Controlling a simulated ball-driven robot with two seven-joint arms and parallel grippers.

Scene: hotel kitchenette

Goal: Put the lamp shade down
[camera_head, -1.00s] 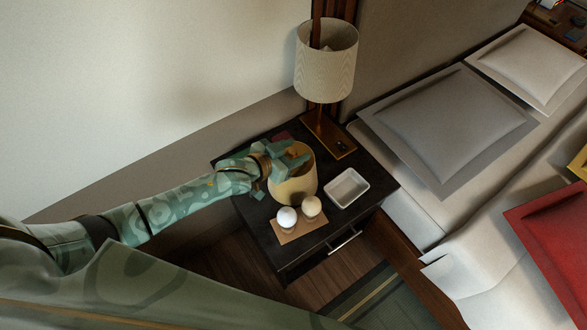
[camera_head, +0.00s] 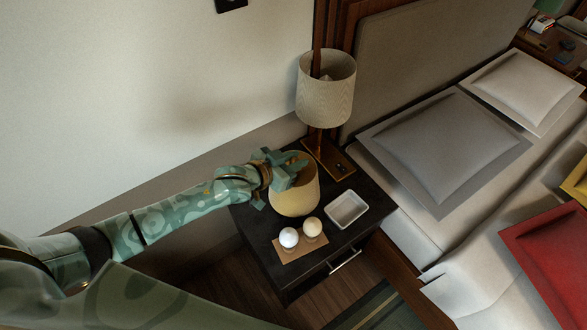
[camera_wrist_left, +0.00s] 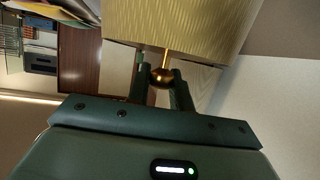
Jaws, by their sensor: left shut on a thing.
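The lamp shade (camera_head: 297,200) is a cream-yellow drum over the dark nightstand (camera_head: 268,240), behind the two bulbs. My left gripper (camera_head: 287,172) is at its upper opening, partly covering it. In the left wrist view the shade (camera_wrist_left: 180,25) fills the top, with a brass rod and ball (camera_wrist_left: 162,77) between the fingers. The left gripper (camera_wrist_left: 160,82) is shut on this brass fitting. I cannot tell whether the shade's lower rim touches the nightstand. My right gripper is not in view.
A lit-free standing lamp (camera_head: 326,90) with its own shade is behind. Two round white bulbs (camera_head: 289,238) sit on a tan card (camera_head: 290,254). A white tray (camera_head: 347,209) lies right of the shade. The bed (camera_head: 410,235) is at the right, the wall at the left.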

